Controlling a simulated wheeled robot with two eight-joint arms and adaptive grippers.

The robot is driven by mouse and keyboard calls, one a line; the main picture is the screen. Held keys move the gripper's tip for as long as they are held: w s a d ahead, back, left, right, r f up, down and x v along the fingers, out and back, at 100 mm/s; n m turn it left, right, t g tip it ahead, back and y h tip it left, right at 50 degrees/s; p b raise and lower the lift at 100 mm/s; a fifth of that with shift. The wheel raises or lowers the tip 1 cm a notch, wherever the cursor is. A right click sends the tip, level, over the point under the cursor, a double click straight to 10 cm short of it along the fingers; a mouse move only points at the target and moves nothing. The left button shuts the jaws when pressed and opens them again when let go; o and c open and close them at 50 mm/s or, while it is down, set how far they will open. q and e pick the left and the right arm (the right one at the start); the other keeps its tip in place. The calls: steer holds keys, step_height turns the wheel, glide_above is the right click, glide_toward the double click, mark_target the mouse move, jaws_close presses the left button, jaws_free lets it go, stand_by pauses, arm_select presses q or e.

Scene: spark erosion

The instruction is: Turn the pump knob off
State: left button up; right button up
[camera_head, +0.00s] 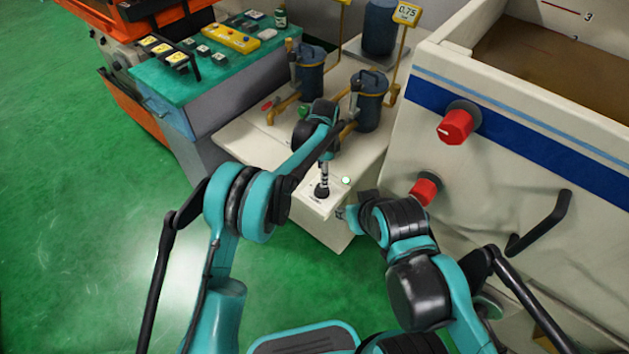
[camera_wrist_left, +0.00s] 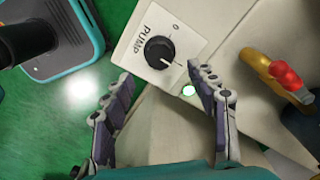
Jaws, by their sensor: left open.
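The black pump knob (camera_head: 321,192) sits on the front corner of a low cream panel (camera_head: 301,199). In the left wrist view the knob (camera_wrist_left: 159,52) stands beside the word PUMP and a 0 mark, its white pointer line turned toward the lower right, away from the 0. A small lit lamp (camera_wrist_left: 188,90) is near it. My left gripper (camera_head: 324,160) points down above the knob. In the wrist view its fingers (camera_wrist_left: 163,77) are open and empty, with the knob just beyond the gap. My right gripper (camera_head: 347,215) is beside the panel's right corner; its fingers are hard to make out.
Dark blue canisters (camera_head: 369,100) with yellow pipes stand behind the knob. A cream tank (camera_head: 480,165) with red knobs (camera_head: 456,126) and a black handle (camera_head: 542,224) is at the right. A teal-topped bench (camera_head: 190,82) is at the back left. Green floor is free at the left.

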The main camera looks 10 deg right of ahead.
mark_target(322, 190)
arm_select(q)
step_height(322, 190, down, 8)
steer(key=b, duration=0.2)
steer(key=shift+r+b, duration=0.15)
steer(key=shift+b, duration=0.25)
steer(key=shift+r, duration=0.1)
steer(key=c, duration=1.2)
